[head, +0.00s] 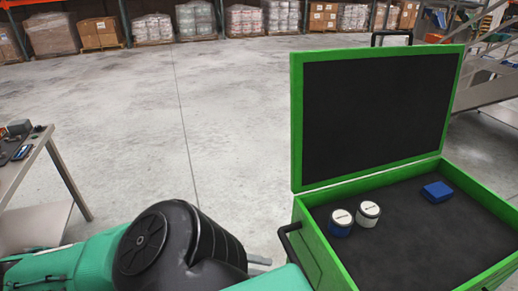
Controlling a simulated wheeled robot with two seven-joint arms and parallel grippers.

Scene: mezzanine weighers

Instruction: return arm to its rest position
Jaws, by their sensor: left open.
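My left arm comes in from the lower left, with teal links and a big black joint. Only a small grey part of my left gripper (260,261) shows past the black joint, beside the case; most of it is hidden. I see nothing held in it. My right gripper is out of view. The green case (318,246) stands open at the right, its dark-lined lid raised. Inside are a blue-and-white round container (341,223), a white round container (367,214) and a blue box (437,192).
A metal table (45,150) with small items stands at the left edge. A metal stair structure (490,85) is at the right. Wrapped pallets (152,28) and cartons line the back. The concrete floor (215,110) between is clear.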

